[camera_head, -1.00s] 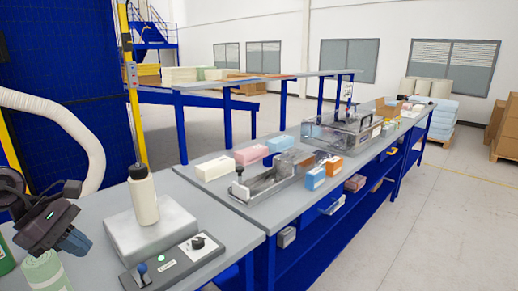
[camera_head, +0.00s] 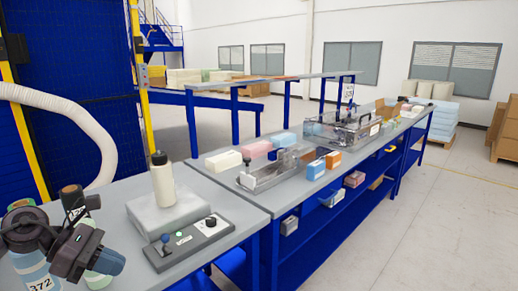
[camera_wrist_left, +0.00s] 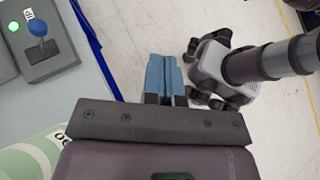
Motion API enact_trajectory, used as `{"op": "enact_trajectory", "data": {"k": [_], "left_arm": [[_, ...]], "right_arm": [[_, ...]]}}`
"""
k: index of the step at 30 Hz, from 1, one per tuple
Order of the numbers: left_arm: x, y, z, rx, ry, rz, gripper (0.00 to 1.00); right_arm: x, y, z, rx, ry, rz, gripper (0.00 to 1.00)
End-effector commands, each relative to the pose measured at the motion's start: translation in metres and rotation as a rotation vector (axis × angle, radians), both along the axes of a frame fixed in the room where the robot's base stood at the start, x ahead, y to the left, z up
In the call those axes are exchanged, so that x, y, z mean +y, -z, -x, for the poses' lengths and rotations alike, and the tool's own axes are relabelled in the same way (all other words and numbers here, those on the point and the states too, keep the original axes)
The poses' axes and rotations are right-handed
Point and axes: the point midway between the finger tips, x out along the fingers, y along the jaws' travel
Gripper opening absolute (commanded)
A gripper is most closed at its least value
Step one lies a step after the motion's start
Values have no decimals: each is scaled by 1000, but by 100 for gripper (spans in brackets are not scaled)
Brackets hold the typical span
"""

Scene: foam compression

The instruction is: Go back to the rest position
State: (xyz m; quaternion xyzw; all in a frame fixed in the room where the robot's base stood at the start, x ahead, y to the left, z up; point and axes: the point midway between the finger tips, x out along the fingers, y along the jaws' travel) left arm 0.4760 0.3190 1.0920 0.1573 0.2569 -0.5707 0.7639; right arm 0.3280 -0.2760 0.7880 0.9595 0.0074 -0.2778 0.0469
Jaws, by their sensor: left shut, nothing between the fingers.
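My left gripper (camera_head: 108,263) is at the lower left of the head view, a dark body with blue fingers pointing right. It is in front of the near table's left end. The left wrist view shows the blue fingers (camera_wrist_left: 164,76) pressed together with nothing between them. Below them in that view is pale floor. My right gripper is in neither view.
Partly behind my left gripper are a container labelled 372 (camera_head: 40,282) and a pale green one (camera_head: 98,280). A cream bottle (camera_head: 162,182) stands on a grey block (camera_head: 150,212), beside a control box (camera_head: 188,243) with a blue lever. Foam blocks (camera_head: 224,160) lie farther along.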

Motion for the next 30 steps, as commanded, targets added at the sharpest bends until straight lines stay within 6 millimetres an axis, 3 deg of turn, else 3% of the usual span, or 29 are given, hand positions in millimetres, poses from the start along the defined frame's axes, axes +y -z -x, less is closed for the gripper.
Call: {"op": "enact_trajectory", "data": {"k": [6,12,17,23,30], "left_arm": [[-37,31,1,215,-244,379,0],[-53,58,1,481,-524,761,0],[-53,87,3,716,-759,1061,0],[-43,134,17,1027,-1057,1431,0],[-31,206,56,1405,-1418,1881,0]], "right_arm": [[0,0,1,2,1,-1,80],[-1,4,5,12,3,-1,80],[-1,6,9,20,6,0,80],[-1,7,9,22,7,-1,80],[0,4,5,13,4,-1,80]]}}
